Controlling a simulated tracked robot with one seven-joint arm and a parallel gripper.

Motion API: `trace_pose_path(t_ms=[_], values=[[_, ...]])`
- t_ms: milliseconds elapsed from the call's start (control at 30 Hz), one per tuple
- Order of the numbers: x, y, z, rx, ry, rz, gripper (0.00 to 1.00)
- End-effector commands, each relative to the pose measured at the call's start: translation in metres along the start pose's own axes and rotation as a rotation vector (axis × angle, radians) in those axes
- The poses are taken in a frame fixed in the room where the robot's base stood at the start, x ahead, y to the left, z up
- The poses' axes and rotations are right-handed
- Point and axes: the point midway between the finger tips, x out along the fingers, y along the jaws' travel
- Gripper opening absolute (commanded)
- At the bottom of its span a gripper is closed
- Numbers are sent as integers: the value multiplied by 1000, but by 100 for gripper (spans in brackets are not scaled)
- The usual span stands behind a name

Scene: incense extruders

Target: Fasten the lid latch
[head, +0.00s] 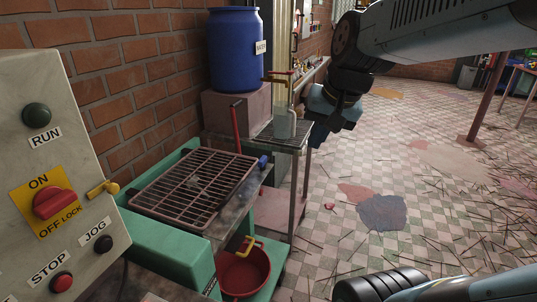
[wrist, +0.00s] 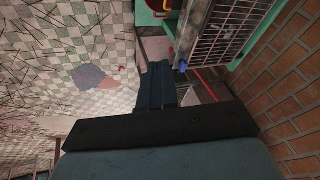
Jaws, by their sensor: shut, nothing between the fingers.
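A dark grated lid (head: 192,184) lies over a green trough machine; the grate also shows in the wrist view (wrist: 225,35). A blue knob (head: 263,162) sits at its right edge and also shows in the wrist view (wrist: 183,67). A yellow handle (head: 243,247) is low on the machine's front, above a red bucket. I cannot tell which part is the latch. My gripper (head: 318,136) is in the air right of the grate, apart from it. Its fingers (wrist: 157,68) are together and empty in the wrist view.
A control box (head: 75,165) with a red switch fills the left. A blue barrel (head: 234,50) stands on a block behind the grate. A red upright rod (head: 236,131) rises beside the small table (head: 275,138). The red bucket (head: 243,270) sits below. Tiled floor at right is mostly open, with scattered sticks.

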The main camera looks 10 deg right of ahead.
Motion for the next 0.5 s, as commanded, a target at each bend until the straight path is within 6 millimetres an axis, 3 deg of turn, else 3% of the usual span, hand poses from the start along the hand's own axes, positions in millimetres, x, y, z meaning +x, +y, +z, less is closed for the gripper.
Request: trace_pose_path(t_ms=[500], values=[[67, -15, -86, 575, -193, -129, 0]])
